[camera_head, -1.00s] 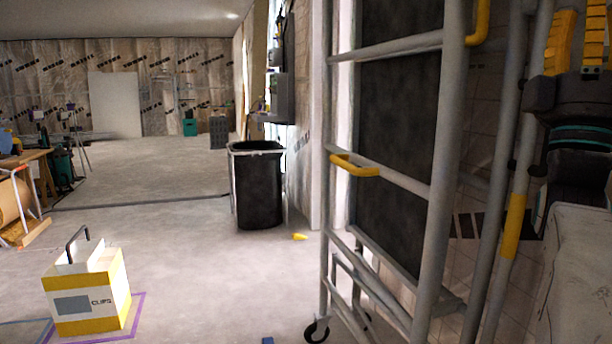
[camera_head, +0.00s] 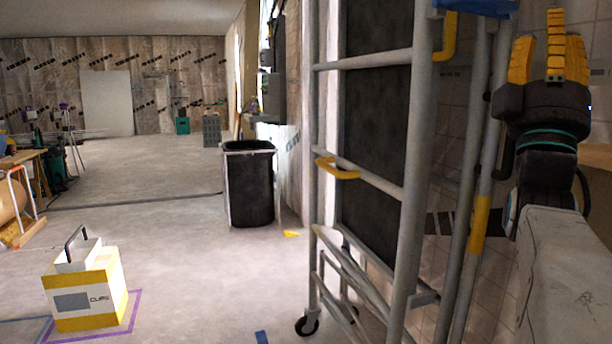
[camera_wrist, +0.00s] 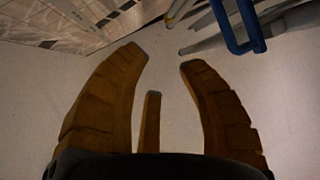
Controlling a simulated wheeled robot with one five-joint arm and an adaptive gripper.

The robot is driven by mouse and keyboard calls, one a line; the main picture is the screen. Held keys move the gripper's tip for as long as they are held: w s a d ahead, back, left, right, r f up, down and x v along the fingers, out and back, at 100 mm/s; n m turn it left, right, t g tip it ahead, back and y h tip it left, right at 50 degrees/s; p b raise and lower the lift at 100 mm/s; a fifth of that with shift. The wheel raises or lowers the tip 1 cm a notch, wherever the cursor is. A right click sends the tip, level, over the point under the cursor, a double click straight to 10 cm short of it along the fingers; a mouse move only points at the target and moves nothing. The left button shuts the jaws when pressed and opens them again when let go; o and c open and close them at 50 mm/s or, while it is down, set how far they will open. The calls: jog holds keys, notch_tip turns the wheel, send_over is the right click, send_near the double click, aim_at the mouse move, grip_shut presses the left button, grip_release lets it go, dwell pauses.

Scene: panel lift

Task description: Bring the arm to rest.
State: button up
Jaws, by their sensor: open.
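My gripper (camera_head: 553,48) is at the right of the head view, raised with its yellow fingers pointing up. It stands to the right of the grey scaffold frame (camera_head: 400,190) and looks clear of it. In the wrist view my gripper (camera_wrist: 163,62) shows its fingers spread apart with nothing between them. A pale plain surface fills the view beyond the fingertips. A blue looped part (camera_wrist: 238,25) and grey tubes show at the top right of the wrist view, apart from the fingers.
The scaffold frame with yellow handles (camera_head: 338,168) and a dark panel (camera_head: 375,130) stands close on the right. A black bin (camera_head: 250,188) stands by the wall. A white and yellow clips box (camera_head: 85,295) sits within a purple floor outline. The middle floor (camera_head: 150,215) is clear.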

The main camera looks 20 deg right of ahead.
jog(key=w+a+f+n+g+y+p, duration=0.1)
jog(key=w+a+f+y+p, duration=0.15)
jog(key=w+y+p, duration=0.75)
jog(key=w+a+f+g+y+p, duration=0.35)
jog(key=a+f+y+p, duration=0.25)
jog(key=a+p, duration=0.35)
jog(key=s+a+f+n+g+y+p, duration=0.1)
jog(key=s+a+f+g+y+p, duration=0.2)
jog(key=s+a+g+p, duration=0.3)
jog(key=s+a+f+n+g+y+p, duration=0.1)
jog(key=s+a+f+g+y+p, duration=0.2)
jog(key=s, duration=1.1)
jog(key=a+f+g+p, duration=0.3)
jog(key=a+p, duration=0.3)
jog(key=p, duration=0.2)
jog(key=shift+s+a+f, duration=0.2)
jog(key=shift+a, duration=0.1)
